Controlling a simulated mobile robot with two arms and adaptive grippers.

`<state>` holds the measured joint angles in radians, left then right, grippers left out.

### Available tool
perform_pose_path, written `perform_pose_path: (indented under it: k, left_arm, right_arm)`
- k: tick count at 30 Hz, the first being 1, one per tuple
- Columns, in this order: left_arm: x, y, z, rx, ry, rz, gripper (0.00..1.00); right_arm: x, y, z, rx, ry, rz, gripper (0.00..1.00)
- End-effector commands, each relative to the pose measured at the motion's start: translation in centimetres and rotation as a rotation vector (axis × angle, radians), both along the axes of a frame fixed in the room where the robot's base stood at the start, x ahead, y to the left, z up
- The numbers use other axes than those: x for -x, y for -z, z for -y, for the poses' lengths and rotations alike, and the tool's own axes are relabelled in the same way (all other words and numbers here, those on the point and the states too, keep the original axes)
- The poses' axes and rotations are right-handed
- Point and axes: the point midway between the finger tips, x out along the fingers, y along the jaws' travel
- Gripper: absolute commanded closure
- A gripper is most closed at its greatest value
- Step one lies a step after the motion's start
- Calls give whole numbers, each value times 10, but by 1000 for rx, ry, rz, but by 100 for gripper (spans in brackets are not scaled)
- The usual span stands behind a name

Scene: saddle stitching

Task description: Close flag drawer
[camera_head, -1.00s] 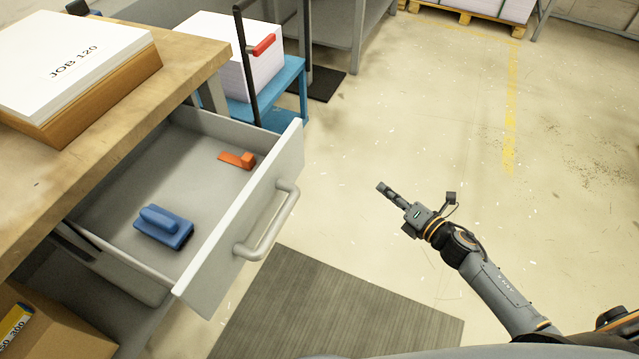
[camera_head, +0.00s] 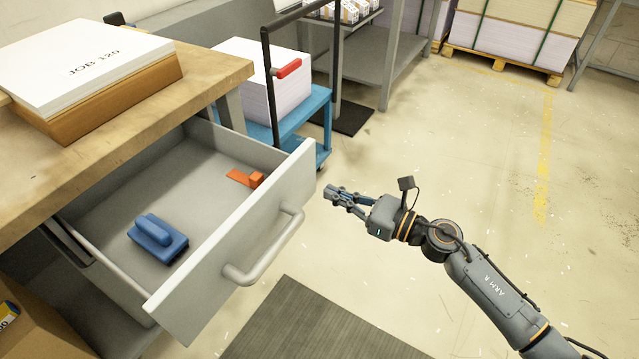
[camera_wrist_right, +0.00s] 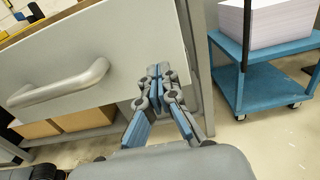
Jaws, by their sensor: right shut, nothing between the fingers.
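The grey flag drawer (camera_head: 205,262) is pulled out from under the wooden bench in the head view. Its bar handle (camera_head: 268,250) is on the front panel, and it also shows in the right wrist view (camera_wrist_right: 62,88). Inside lie a blue block-like tool (camera_head: 157,240) and an orange item (camera_head: 246,177). My right gripper (camera_head: 329,193) is shut and empty, to the right of the drawer front and apart from the handle in the head view. In the right wrist view its fingers (camera_wrist_right: 158,72) are together, with the drawer front behind them. My left gripper is not in view.
A wooden bench (camera_head: 215,72) carries a paper stack marked JOB 120 (camera_head: 85,50). A blue cart (camera_head: 300,112) with white paper stands behind the drawer. A dark mat (camera_head: 310,325) lies on the floor in front. The floor to the right is clear.

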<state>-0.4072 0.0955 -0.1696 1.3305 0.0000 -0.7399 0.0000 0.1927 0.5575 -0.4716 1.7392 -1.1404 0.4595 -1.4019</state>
Motion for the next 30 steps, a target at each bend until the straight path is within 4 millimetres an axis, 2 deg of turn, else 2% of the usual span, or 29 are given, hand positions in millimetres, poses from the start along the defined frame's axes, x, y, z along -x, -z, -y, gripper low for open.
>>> perform_pose_path:
  k: [3, 9, 30]
  left_arm:
    - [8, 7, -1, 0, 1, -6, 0]
    - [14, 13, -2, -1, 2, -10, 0]
    - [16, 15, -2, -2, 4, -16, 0]
  right_arm:
    - [-13, -2, -17, -2, 0, 1, 100]
    - [-24, 0, -32, -1, 1, 0, 100]
    - [-29, 1, -41, -2, -1, -1, 100]
